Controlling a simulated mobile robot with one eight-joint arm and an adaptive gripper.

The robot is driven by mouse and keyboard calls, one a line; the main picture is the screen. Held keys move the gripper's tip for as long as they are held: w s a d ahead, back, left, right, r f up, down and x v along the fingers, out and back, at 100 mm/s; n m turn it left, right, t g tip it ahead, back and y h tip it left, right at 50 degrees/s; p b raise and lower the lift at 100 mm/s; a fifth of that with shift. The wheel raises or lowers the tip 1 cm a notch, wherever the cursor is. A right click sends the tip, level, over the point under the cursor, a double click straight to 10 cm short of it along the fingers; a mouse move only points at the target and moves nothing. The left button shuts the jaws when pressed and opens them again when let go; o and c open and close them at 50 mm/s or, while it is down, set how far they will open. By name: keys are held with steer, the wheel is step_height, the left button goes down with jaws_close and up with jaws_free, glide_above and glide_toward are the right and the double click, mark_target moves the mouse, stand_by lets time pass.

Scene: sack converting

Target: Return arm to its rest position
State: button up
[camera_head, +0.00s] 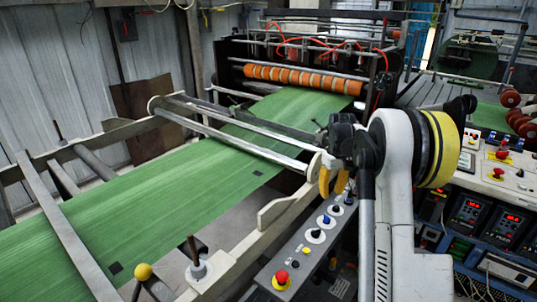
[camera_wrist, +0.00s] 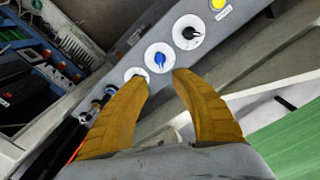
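My gripper (camera_head: 333,183) has two yellow-orange fingers and hangs above the upper end of a grey control panel (camera_head: 298,262) in the head view. In the wrist view my gripper (camera_wrist: 161,76) shows its fingers spread with a gap between them and nothing held. Just beyond the fingertips lie a blue knob (camera_wrist: 160,58) and a black knob (camera_wrist: 188,34) on white round plates. The fingers look apart from the knobs, though the exact height is hard to tell. The left finger partly covers another white-plated knob (camera_wrist: 137,74).
A green sack web (camera_head: 150,215) runs through a machine frame with metal rollers (camera_head: 240,135) left of my arm. A red button (camera_head: 281,277) and a yellow-ball lever (camera_head: 143,271) stand nearer. Consoles with red buttons (camera_head: 498,173) and digital displays (camera_head: 470,208) stand on the right.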

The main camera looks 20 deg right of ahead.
steer(key=s+a+r+t, duration=0.2)
steer(key=s+a+r, duration=0.3)
steer(key=a+r, duration=0.3)
steer(key=s+a+r+t, duration=0.1)
steer(key=s+a+r, duration=0.45)
steer(key=a, duration=0.45)
steer(key=s+a+f+t, duration=0.1)
steer(key=s+a+t, duration=0.1)
steer(key=s+a, duration=0.4)
steer(key=s+a+f+t, duration=0.1)
steer(key=s+a+t, duration=0.1)
steer(key=s+a, duration=0.4)
steer(key=s, duration=0.4)
steer(key=shift+s+a+f, duration=0.15)
steer(key=shift+s+f, duration=0.1)
steer(key=shift+f, duration=0.05)
